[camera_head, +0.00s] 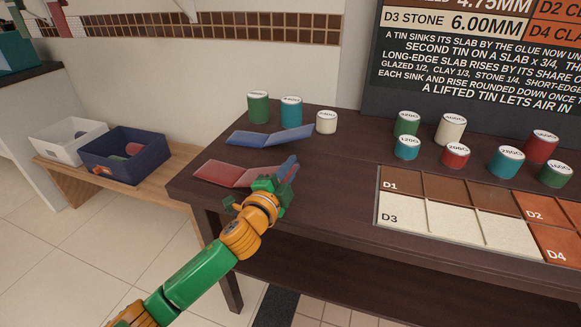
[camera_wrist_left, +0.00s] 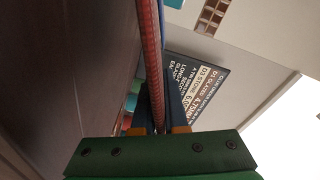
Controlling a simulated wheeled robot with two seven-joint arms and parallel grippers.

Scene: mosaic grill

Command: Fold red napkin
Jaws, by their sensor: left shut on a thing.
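The red napkin (camera_head: 222,172) lies near the left end of the dark table, and its right part rises at a slant. My left gripper (camera_head: 284,174) is at the napkin's right edge, shut on it. In the left wrist view the napkin (camera_wrist_left: 150,50) shows as a thin red edge running up from between the fingers of the gripper (camera_wrist_left: 160,122). The gripper hides part of the napkin's right side. My right gripper does not show in either view.
A blue napkin (camera_head: 262,138) lies just behind, partly raised. Several labelled tins, such as a green one (camera_head: 258,107), stand at the back. A slab tray (camera_head: 376,215) lies to the right. A white bin (camera_head: 62,143) and navy bin (camera_head: 112,168) sit on a wooden bench (camera_head: 75,180) at left.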

